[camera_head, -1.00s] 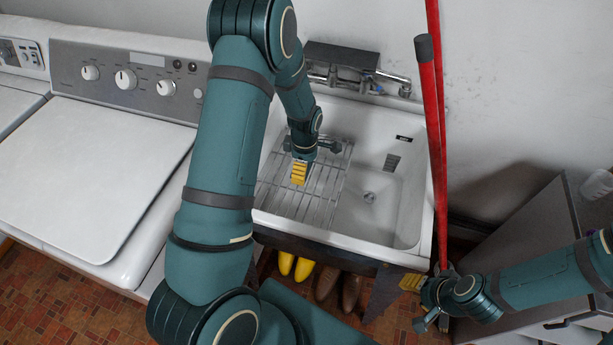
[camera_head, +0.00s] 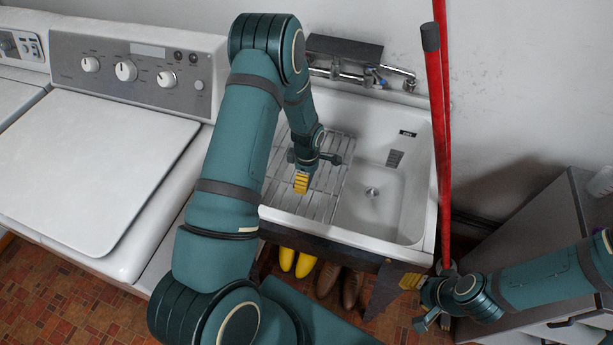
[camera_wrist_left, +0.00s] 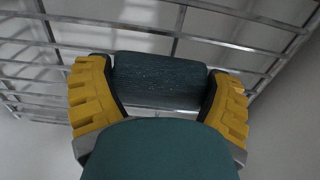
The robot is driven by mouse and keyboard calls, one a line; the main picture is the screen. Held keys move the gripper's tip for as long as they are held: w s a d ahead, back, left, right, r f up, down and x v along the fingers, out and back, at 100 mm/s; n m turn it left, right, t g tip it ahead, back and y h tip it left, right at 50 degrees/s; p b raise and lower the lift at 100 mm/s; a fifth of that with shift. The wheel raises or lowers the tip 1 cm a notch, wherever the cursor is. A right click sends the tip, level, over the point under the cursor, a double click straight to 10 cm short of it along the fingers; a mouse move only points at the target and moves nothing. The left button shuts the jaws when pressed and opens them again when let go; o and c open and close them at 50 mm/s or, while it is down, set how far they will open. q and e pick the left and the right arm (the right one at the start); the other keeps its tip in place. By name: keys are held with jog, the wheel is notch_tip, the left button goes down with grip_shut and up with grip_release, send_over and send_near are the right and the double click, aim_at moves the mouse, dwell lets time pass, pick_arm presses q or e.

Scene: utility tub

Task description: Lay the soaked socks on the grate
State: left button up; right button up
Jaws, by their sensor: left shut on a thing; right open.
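The grate (camera_head: 318,204) is a wire rack across the left part of the white utility tub (camera_head: 412,205). My left gripper (camera_head: 301,184) is over the grate, its yellow fingers pointing down. In the left wrist view it is shut on a dark teal, speckled, rolled-looking thing (camera_wrist_left: 160,76), seemingly a sock, with the grate bars (camera_wrist_left: 178,38) behind it. I cannot tell whether it touches the bars. In the head view the sock is hidden by the gripper. No other sock shows. My right gripper (camera_head: 415,303) is open and empty, low in front of the tub.
A tap (camera_head: 400,72) is on the wall behind the tub. A red pole (camera_head: 439,130) stands at the tub's right side, near my right gripper. A white washer (camera_head: 95,150) is at the left, a grey cabinet (camera_head: 530,235) at the right. Yellow boots (camera_head: 296,262) stand below the tub.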

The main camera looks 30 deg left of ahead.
pick_arm(q)
jog(key=o, duration=1)
jog(key=shift+r+p, duration=0.25)
jog(key=shift+p, duration=0.1)
notch_tip(320, 180, up, 12)
jog(key=p, duration=0.1)
jog(key=shift+p, duration=0.4)
jog(key=shift+d+f, duration=0.1)
jog(key=shift+f, duration=0.05)
